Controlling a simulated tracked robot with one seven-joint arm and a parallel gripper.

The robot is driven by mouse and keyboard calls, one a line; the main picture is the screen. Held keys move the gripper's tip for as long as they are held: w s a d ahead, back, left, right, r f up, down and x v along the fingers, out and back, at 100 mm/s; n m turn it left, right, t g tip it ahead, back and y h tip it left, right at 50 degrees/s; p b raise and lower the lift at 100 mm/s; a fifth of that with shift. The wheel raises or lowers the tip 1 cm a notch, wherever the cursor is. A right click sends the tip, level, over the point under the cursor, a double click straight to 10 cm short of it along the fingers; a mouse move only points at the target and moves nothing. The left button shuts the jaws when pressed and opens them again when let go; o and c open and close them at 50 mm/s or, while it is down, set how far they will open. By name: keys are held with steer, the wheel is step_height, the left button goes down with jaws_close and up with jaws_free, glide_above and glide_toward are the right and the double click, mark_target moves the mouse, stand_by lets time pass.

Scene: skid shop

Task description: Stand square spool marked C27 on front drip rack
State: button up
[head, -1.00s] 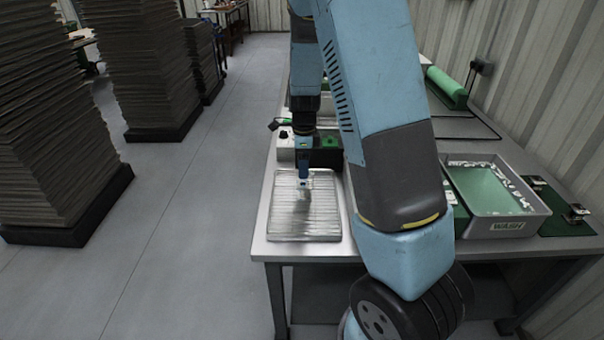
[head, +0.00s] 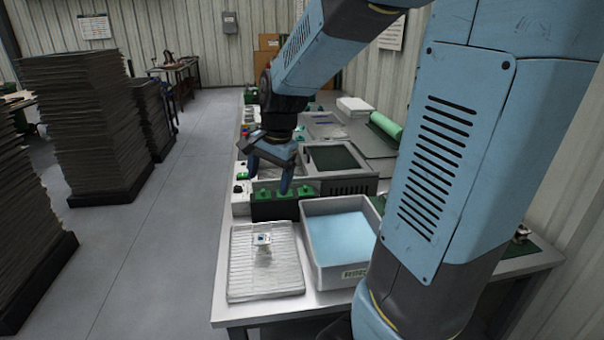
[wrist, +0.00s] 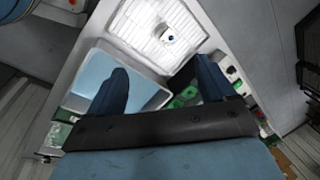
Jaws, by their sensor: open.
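A small pale spool with a squarish top (head: 262,243) stands, seemingly upright, on the white ribbed drip rack (head: 240,282) at the front of the bench. Its marking is too small to read. In the wrist view the spool (wrist: 167,36) sits on the bright rack (wrist: 132,24), beyond my fingers and apart from them. My gripper (head: 269,182) is open and empty, raised behind the rack, above the dark box with green parts. Its two fingers (wrist: 162,84) show spread in the wrist view with nothing between them.
A grey basin with a blue inside (head: 342,242) stands right of the rack. A dark box with green parts (head: 275,205) is behind the rack. A green roll (head: 386,125) lies farther back. Stacks of dark sheets (head: 80,130) stand left across open floor.

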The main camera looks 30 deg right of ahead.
steer(key=s+r+n+t, duration=0.1)
steer(key=s+r+n, duration=0.1)
steer(key=s, duration=0.3)
steer(key=s+r+n+t, duration=0.1)
steer(key=s+r+n, duration=0.2)
steer(key=s+n, duration=0.2)
steer(key=s+r+n+t+h, duration=0.1)
steer(key=s+r+n, duration=0.2)
steer(key=s, duration=0.3)
steer(key=shift+s+r+n, duration=0.2)
steer(key=shift+s+n, duration=0.15)
steer(key=shift+n, duration=0.05)
